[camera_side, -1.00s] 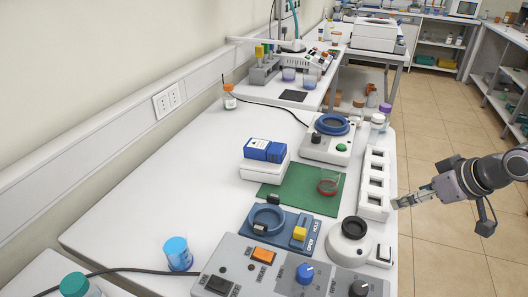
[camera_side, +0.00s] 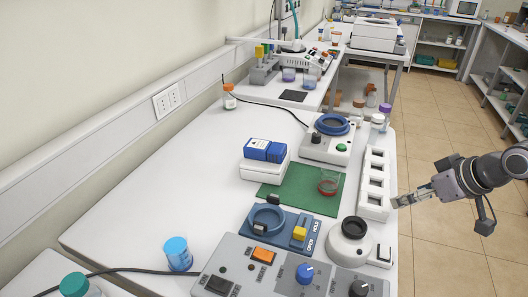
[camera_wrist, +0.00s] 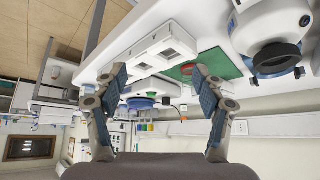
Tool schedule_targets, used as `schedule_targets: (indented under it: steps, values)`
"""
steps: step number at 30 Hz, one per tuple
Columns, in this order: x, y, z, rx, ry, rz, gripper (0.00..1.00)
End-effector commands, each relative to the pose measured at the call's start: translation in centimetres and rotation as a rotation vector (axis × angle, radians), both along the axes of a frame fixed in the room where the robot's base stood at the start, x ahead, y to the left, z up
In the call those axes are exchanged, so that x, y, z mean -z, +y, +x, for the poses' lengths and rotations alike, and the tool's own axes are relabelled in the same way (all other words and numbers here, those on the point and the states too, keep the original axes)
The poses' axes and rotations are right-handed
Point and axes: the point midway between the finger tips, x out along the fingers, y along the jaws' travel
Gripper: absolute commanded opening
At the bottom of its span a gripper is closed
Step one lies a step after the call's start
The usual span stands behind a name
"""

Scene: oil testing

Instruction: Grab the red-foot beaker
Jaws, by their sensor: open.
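The red-foot beaker (camera_side: 329,184) is a clear glass with a red base. It stands upright on the green mat (camera_side: 296,192) in the side view. In the wrist view its red foot (camera_wrist: 187,69) shows on the green mat, partly behind the white slotted rack and near the right finger. My gripper (camera_side: 398,201) is open and empty. It is off the table's right edge, to the right of the beaker, with the white slotted rack between them. In the wrist view my gripper (camera_wrist: 163,85) has its two fingers spread wide.
The white slotted rack (camera_side: 363,203) stands along the table's right edge. A round white device with a black ring (camera_side: 352,243) is in front of the mat. Behind it are a blue-ringed device (camera_side: 333,125) and blue boxes (camera_side: 264,150).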

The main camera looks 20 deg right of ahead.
Motion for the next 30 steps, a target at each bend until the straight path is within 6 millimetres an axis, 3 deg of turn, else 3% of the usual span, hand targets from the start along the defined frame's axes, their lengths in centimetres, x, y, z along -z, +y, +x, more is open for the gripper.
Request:
schedule_targets:
  steps: [5,12,21,30]
  values:
    - [-1.4,0.9,2.0,0.031,0.041,0.017,0.70]
    - [-3.4,3.5,6.7,0.135,0.130,0.043,0.70]
    - [-3.8,7.8,12.5,0.282,0.204,0.043,0.70]
    - [-3.2,9.6,14.6,0.351,0.222,0.037,0.70]
